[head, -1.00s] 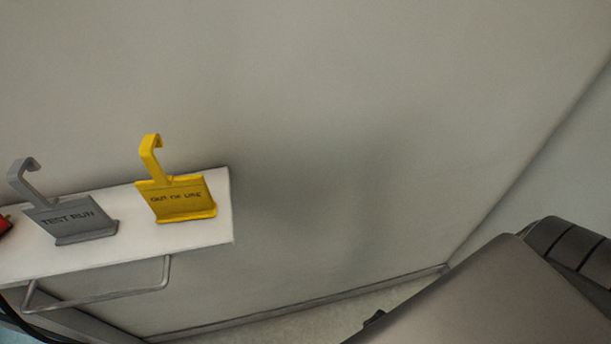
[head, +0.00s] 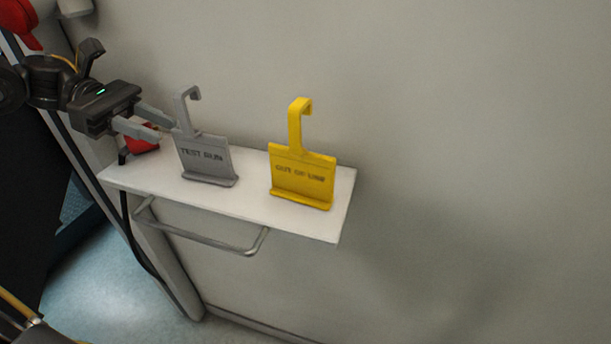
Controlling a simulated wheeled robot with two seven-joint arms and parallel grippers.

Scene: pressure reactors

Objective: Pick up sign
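A yellow sign (head: 302,178) reading "OUT OF USE" stands upright on a white wall shelf (head: 335,222), its hook pointing up. A grey sign (head: 204,160) reading "TEST RUN" stands to its left. A red object (head: 142,143), partly hidden by my gripper, sits at the shelf's left end. My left gripper (head: 168,131) is at the left, its two fingers apart and nothing seen between them. Its fingertips are close to the grey sign's left edge; I cannot tell whether they touch. My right gripper is not in view.
A metal rail (head: 215,243) hangs under the shelf's front. A plain wall (head: 470,150) rises behind the shelf and fills the right. Red equipment (head: 18,16) shows at the top left. Blue-grey floor (head: 105,285) lies below.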

